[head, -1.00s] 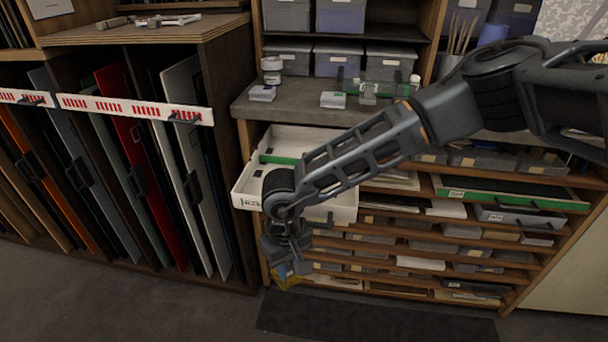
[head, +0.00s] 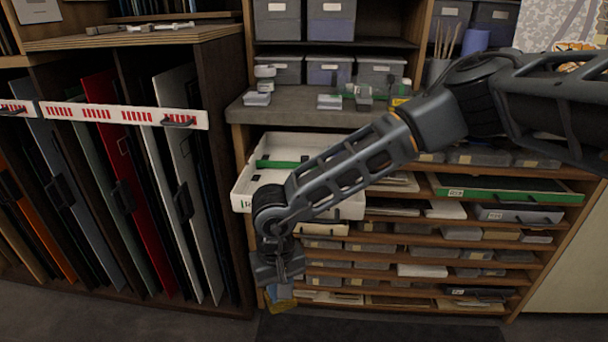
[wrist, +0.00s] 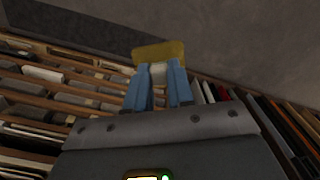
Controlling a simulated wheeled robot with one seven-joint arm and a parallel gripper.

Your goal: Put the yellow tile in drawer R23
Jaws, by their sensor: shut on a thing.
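The yellow tile (wrist: 158,50) is held between the two blue fingers of my gripper (wrist: 158,84) in the wrist view. In the head view the tile (head: 281,306) hangs below my gripper (head: 279,290), low in front of the shelf unit and left of its middle. A white drawer (head: 242,188) is pulled out under the counter, above and behind my gripper. It has a green divider (head: 275,164) inside. My arm covers part of its front, and its label is too small to read, so I cannot tell whether it is R23.
A rack of upright panels (head: 122,180) stands to the left, close to my gripper. Shelves of flat stock (head: 440,252) fill the unit to the right. A counter (head: 290,108) with small items lies above the open drawer. A dark mat (head: 380,329) lies on the floor.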

